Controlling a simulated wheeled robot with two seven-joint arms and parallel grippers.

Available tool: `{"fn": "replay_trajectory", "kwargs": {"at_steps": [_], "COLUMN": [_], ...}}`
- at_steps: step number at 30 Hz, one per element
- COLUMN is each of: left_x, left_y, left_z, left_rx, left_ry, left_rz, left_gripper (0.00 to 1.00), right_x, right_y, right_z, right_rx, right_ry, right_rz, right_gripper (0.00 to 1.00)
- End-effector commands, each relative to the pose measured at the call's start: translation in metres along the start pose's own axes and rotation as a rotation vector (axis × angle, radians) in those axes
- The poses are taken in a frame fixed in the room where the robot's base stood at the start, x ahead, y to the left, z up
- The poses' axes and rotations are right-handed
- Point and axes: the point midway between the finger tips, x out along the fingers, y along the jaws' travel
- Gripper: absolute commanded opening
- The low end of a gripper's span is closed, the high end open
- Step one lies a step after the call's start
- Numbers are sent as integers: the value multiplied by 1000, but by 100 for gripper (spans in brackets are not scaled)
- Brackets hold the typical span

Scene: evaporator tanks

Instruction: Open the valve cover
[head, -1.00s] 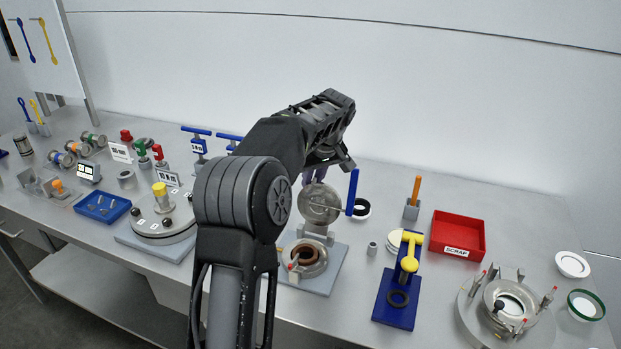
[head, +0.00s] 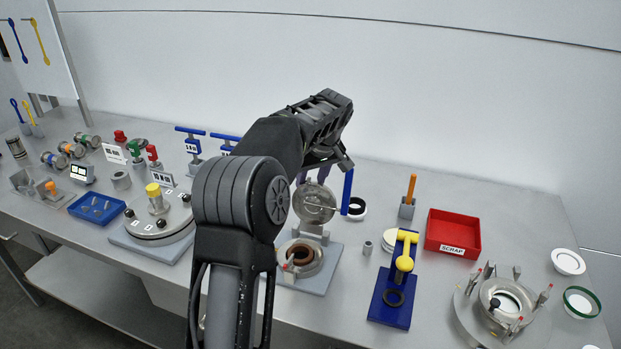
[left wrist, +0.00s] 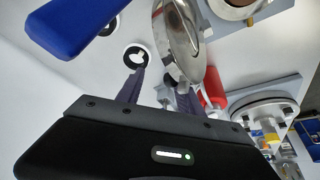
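The valve cover is a round silver disc (head: 314,203) standing raised above its valve body (head: 301,257) on a grey base plate. The body's round opening with a brown ring is uncovered. A blue bar handle (head: 347,191) stands just right of the cover; it is large at the upper left of the left wrist view (left wrist: 70,25). My left gripper (head: 312,174) is behind and above the cover, partly hidden by its own wrist. In the left wrist view its purple fingers (left wrist: 160,82) are apart, with the cover (left wrist: 178,42) close by the right finger. Contact is unclear. My right gripper is out of view.
A blue stand with a yellow handle (head: 404,262) and a red scrap bin (head: 453,232) stand to the right. A round flanged fixture (head: 502,302) is at far right. A round lidded vessel (head: 160,222) and a blue tray (head: 97,207) are left.

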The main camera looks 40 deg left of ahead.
Motion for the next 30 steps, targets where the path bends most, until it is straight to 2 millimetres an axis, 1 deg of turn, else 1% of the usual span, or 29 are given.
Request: {"fn": "replay_trajectory", "kwargs": {"at_steps": [1, 5, 8, 11, 18, 21, 25, 30], "left_x": [4, 3, -2, -12, -56, -69, -78, -78], "left_y": [3, 2, 3, 3, 5, 4, 2, 1], "left_z": [9, 9, 9, 8, 3, 2, 0, 0], "left_rx": [4, 4, 3, 3, 3, 3, 2, 1], "left_ry": [-20, -20, -19, -16, -5, -2, -2, -2], "left_rz": [-3, -4, -2, 1, 11, 8, 5, 3], "left_gripper": [40, 40, 40, 40, 40, 40, 40, 40], "right_x": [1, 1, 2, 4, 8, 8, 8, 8], "right_y": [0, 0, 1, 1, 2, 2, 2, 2], "right_z": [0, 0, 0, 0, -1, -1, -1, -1], "right_rx": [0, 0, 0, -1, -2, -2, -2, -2], "right_ry": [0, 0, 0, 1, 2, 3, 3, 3], "right_rz": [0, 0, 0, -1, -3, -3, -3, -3], "right_gripper": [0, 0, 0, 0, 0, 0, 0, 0]}}
